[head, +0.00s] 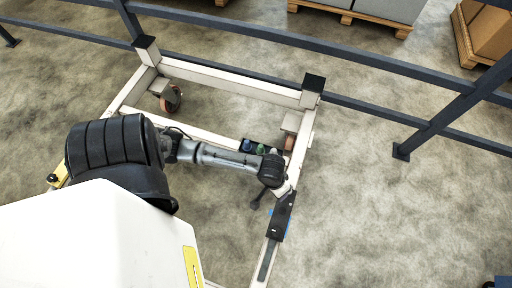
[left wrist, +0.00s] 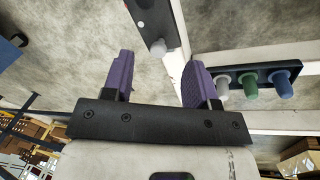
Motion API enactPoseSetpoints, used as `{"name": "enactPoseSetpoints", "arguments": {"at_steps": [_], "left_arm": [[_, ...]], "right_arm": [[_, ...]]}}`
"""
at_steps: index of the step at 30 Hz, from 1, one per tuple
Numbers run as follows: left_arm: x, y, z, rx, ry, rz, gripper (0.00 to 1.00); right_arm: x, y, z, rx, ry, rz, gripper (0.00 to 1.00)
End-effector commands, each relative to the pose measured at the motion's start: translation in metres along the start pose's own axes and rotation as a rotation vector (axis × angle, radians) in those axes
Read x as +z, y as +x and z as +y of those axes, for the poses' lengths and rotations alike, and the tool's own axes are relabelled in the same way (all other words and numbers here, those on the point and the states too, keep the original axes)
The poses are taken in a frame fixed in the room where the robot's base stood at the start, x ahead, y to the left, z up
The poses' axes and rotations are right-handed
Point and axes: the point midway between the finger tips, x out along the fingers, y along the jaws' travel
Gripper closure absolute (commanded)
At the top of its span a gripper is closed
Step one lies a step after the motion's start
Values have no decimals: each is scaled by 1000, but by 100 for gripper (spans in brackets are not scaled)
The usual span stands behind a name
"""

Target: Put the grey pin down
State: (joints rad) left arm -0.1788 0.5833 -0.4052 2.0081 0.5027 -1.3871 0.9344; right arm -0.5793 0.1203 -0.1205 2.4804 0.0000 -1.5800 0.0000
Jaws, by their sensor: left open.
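My left gripper (left wrist: 157,72) is open, its two purple fingers apart with nothing between their tips. In the head view my left gripper (head: 258,202) is small and dark, beside the trolley's right rail. A pale grey pin (left wrist: 158,47) stands on a black plate (left wrist: 150,14), beyond the fingertips and apart from them. The plate also shows on the right rail in the head view (head: 281,216). A black rack (left wrist: 238,74) to the right holds another pale grey pin (left wrist: 222,87), a green pin (left wrist: 250,85) and a blue pin (left wrist: 283,84). My right gripper is not in view.
The white trolley frame (head: 230,92) has black-capped corner posts and castors. A dark blue railing (head: 370,107) runs behind it. Boxes on pallets (head: 362,14) stand beyond the railing. The concrete floor at right is clear.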

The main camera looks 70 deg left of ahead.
Motion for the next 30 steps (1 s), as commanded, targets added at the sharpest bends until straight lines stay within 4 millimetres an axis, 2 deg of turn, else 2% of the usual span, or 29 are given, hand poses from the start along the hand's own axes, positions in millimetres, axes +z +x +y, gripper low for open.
{"name": "enactPoseSetpoints", "arguments": {"at_steps": [1, 3, 6, 10, 17, 30], "left_arm": [[21, -9, 17, 34, 93, 21, 47], [39, -25, 28, 44, 224, 66, 47], [58, -49, 32, 25, 362, 127, 47], [74, -75, 25, -32, 475, 175, 47], [86, -98, 11, -107, 561, 195, 47], [87, -104, 11, -114, 571, 197, 47]], "right_arm": [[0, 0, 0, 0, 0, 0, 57], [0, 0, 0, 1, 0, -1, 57], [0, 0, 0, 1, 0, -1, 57], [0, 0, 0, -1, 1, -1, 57], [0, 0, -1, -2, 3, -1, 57], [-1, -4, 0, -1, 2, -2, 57]]}}
